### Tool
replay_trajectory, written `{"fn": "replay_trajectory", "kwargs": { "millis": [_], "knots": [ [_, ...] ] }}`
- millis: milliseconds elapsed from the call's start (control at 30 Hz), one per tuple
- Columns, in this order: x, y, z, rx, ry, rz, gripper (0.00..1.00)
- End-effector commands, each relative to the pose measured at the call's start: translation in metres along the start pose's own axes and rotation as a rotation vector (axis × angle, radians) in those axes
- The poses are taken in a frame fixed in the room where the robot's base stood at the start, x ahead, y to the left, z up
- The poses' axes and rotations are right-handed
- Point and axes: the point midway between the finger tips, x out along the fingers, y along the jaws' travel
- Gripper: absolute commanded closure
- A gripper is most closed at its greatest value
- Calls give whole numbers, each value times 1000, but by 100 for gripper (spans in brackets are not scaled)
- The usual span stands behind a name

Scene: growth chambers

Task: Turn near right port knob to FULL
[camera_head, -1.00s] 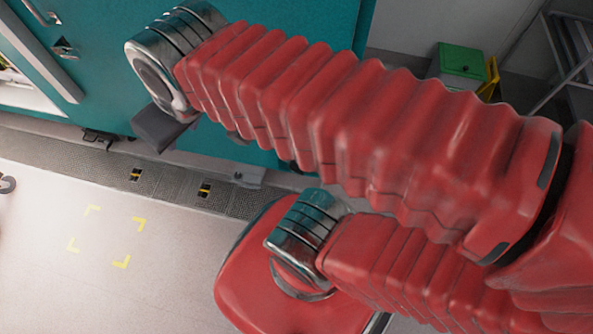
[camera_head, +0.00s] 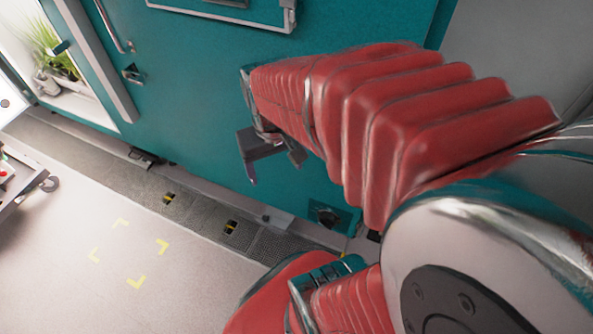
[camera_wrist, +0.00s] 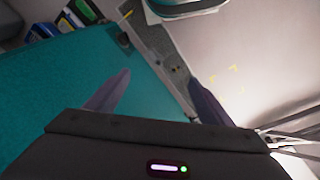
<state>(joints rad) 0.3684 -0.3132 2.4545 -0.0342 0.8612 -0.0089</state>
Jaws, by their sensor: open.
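A small dark knob (camera_head: 328,215) sits on a teal plate low on the teal chamber wall (camera_head: 215,110), at its right end in the head view. A dark knob also shows near the top of the teal panel in the wrist view (camera_wrist: 123,40). Its setting and any FULL mark are too small to read. My gripper (camera_head: 270,162) is left of and above the knob in the head view, apart from it. In the wrist view my gripper (camera_wrist: 157,78) has its two fingers wide apart with nothing between them.
A floor grating (camera_head: 200,215) runs along the chamber's foot. A cart (camera_head: 25,185) stands at the left. Yellow corner marks (camera_head: 130,250) lie on the clear floor. Several coloured boxes (camera_wrist: 65,20) show at the wrist view's upper left.

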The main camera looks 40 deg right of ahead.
Motion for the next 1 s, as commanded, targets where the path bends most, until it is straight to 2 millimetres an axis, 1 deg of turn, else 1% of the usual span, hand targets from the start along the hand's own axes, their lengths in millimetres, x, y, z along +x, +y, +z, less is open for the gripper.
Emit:
{"fn": "replay_trajectory", "kwargs": {
  "millis": [33, 267, 500, 767, 1000],
  "knots": [
    [10, 9, 0, 24, -28, 6, 25],
    [53, 47, -3, 113, -118, 32, 25],
    [100, 88, 0, 198, -194, 51, 25],
    [155, 132, 11, 284, -256, 63, 25],
    [209, 168, 29, 358, -295, 65, 25]
  ]
}}
